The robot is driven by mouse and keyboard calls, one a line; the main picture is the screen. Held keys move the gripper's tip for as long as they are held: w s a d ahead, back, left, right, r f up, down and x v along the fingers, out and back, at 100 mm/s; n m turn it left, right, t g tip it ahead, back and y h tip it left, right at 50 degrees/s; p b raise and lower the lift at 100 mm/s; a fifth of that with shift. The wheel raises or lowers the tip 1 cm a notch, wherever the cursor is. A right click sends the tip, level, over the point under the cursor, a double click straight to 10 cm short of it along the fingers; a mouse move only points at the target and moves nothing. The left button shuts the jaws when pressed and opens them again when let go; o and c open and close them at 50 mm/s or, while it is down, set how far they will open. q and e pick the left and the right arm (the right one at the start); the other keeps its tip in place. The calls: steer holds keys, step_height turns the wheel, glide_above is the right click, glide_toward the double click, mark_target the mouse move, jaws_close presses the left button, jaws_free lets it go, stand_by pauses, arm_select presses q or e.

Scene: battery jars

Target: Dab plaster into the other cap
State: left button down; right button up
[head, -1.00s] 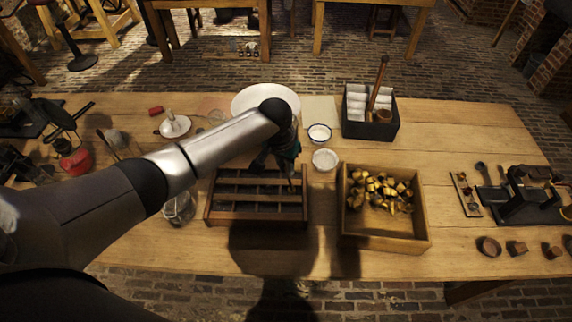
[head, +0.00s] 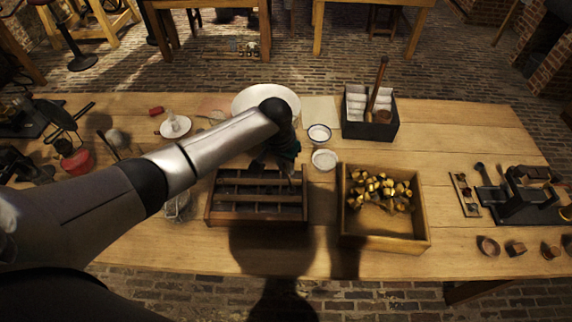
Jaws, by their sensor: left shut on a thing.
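My left gripper (head: 273,165) is over the back right part of a dark wooden rack (head: 256,217) with several long compartments. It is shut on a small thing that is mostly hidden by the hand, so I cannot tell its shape. A small white bowl (head: 324,160) stands just right of the gripper, with pale contents that may be plaster. Several brass-coloured pieces (head: 380,187) lie in a wooden box (head: 385,242) to the right. I cannot make out a cap under the gripper. My right gripper is not in view.
A black box (head: 370,129) with white rolls and a wooden-handled tool stands at the back. A large white plate (head: 266,97) is behind my arm. A glass jar (head: 178,207) is left of the rack, partly behind my arm.

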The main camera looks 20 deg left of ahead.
arm_select(q)
steer(key=shift+r+p, duration=2.45)
steer(key=shift+p, duration=0.1)
steer(key=shift+r, duration=1.15)
